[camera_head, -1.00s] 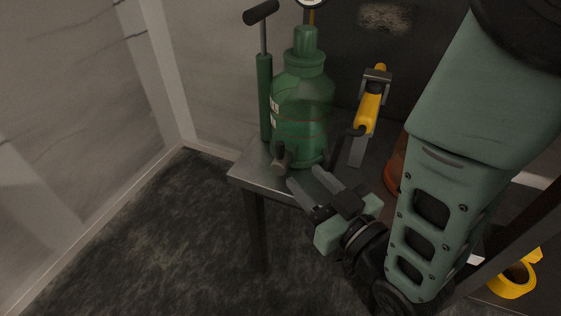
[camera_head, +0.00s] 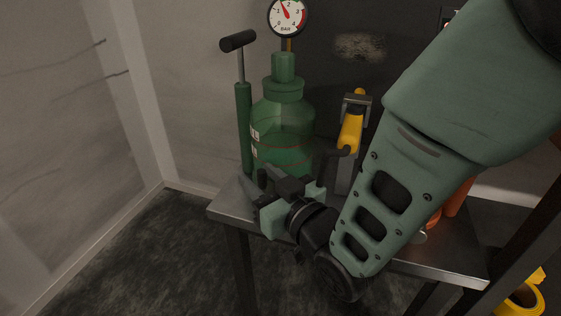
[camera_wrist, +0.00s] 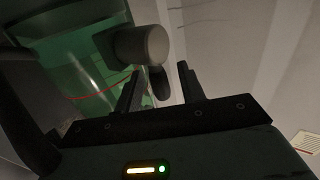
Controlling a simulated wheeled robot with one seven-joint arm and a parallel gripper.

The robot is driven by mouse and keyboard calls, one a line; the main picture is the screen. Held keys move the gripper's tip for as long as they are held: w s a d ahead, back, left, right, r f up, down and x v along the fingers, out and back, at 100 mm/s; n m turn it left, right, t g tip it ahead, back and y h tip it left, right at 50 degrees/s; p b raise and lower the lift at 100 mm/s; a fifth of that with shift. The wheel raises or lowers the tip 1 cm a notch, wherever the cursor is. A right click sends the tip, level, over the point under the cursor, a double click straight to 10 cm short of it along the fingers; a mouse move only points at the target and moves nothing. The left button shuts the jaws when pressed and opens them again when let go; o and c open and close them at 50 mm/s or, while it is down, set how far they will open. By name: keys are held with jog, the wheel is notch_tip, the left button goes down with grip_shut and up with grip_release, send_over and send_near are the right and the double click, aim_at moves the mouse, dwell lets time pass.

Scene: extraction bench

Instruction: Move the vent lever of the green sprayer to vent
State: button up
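The green sprayer (camera_head: 283,125) stands upright on a metal bench, with a pump handle on its left and a gauge above. My gripper (camera_head: 264,184) is at the sprayer's lower front and hides that part in the head view. In the wrist view my gripper (camera_wrist: 160,88) has its two fingers apart with nothing clamped. A grey cylindrical fitting (camera_wrist: 140,47) with a pale end face sits just beyond the fingertips, against the green body. A small dark piece (camera_wrist: 159,83) shows between the fingers; I cannot tell whether it is the vent lever or how it is set.
The pressure gauge (camera_head: 287,17) has its red needle pointing up and slightly left. A yellow-handled wand (camera_head: 351,130) in a holder stands right of the sprayer. The metal bench (camera_head: 440,255) carries orange items partly behind my arm. A yellow object (camera_head: 522,298) is at lower right.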

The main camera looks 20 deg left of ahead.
grip_shut()
